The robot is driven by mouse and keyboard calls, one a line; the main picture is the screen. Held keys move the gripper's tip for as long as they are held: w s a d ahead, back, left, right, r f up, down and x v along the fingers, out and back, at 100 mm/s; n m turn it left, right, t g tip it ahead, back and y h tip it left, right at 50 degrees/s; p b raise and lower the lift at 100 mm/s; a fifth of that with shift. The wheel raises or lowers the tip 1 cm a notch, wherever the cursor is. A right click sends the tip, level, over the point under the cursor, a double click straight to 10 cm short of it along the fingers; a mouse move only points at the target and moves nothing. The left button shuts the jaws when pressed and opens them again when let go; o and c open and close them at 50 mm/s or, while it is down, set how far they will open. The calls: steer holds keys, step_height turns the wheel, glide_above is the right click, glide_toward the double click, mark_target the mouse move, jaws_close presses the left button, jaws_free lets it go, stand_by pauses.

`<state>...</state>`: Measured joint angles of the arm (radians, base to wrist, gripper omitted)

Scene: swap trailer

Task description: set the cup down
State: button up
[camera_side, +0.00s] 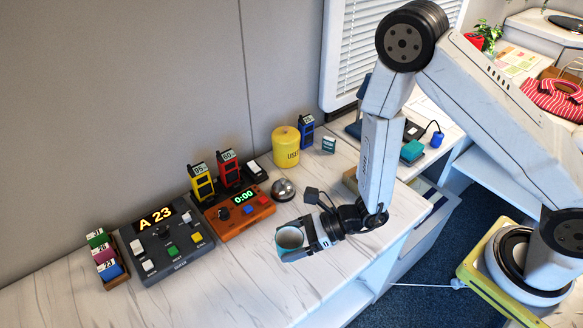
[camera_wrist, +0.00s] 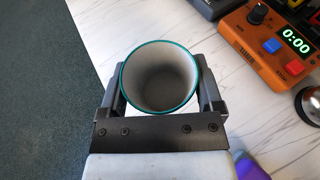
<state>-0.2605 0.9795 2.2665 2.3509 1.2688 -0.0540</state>
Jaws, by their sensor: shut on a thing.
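The cup (camera_side: 290,238) is white inside with a teal rim, and it looks empty. In the wrist view the cup (camera_wrist: 160,82) stands between the two fingers with its mouth toward the camera. My gripper (camera_side: 297,243) is shut on it; in the wrist view the gripper (camera_wrist: 160,90) has one finger on each side of the cup. The cup is over the front part of the marble-patterned counter (camera_side: 235,285), near its edge. I cannot tell whether its base touches the counter.
An orange timer box (camera_side: 238,208) and a silver bell (camera_side: 283,190) stand behind the cup. A dark console (camera_side: 165,242) reading A 23 is to the left, and a yellow canister (camera_side: 286,147) is at the back. Bare counter lies left of the cup; blue carpet (camera_wrist: 40,80) lies beyond the edge.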

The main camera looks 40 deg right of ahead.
mark_target(294, 241)
steer(key=shift+w+d+f+m+t+h, duration=0.3)
steer(key=shift+w+d+m+t+h, duration=0.2)
steer(key=shift+d+t, duration=0.1)
steer(key=shift+w+d+f+m+t+h, duration=0.35)
steer(key=shift+w+d+m+t, duration=0.15)
steer(key=shift+d, duration=0.1)
steer(key=shift+w+d+f+m+t+h, duration=0.3)
steer(key=shift+w+d+m+t+h, duration=0.1)
steer(key=shift+d+m+t+h, duration=0.15)
steer(key=shift+f, duration=0.15)
steer(key=shift+f, duration=2.1)
steer(key=shift+f, duration=0.1)
steer(key=shift+f, duration=1.65)
steer(key=shift+f, duration=0.15)
steer(key=o, duration=1.1)
